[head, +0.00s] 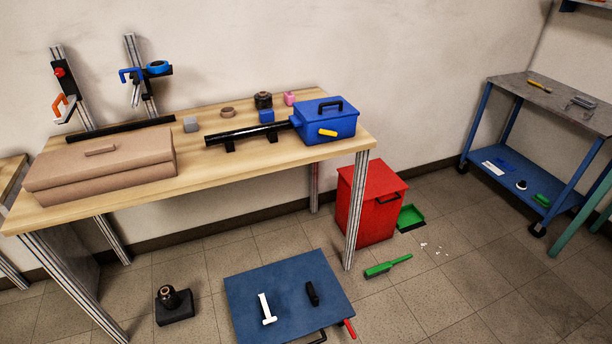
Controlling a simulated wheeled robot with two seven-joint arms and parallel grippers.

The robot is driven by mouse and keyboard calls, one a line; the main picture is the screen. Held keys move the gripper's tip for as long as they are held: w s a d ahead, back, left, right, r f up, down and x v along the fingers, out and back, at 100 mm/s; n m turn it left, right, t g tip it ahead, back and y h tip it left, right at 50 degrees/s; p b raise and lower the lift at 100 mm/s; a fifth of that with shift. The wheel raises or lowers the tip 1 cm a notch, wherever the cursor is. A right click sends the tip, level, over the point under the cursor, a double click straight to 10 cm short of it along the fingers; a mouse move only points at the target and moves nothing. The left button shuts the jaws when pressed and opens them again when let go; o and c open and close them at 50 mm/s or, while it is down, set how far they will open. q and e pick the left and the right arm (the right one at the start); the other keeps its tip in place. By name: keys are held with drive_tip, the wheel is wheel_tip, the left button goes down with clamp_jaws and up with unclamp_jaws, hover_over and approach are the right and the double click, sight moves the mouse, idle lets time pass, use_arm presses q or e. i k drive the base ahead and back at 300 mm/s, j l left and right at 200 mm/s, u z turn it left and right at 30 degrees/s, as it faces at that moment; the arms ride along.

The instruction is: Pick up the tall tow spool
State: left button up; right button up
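I cannot tell for sure which thing is the tall tow spool. A dark spool-like piece (168,295) stands upright on a black block on the floor at the lower left. A short, dark, round spool-like piece (263,100) sits at the back of the wooden table. A white I-shaped piece (266,309) and a small black piece (312,293) are on the blue platform (245,285) at bottom centre. Neither of my grippers shows in the head view.
The wooden table (185,184) holds a brown case (100,165), a black tube (250,134) and a blue toolbox (326,122). A red bin (368,205), green dustpan (410,217) and green brush (388,266) are on the floor. A blue-framed cart (480,125) stands at right.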

sight(168, 296)
drive_tip(key=j+z, duration=0.2)
drive_tip(key=j, duration=0.15)
drive_tip(key=k+j+z, duration=0.2)
drive_tip(key=j, duration=0.15)
drive_tip(key=k+j+z, duration=0.2)
drive_tip(key=j, duration=0.15)
drive_tip(key=j+z, duration=0.2)
drive_tip(key=j, duration=0.15)
drive_tip(key=u, duration=1.5)
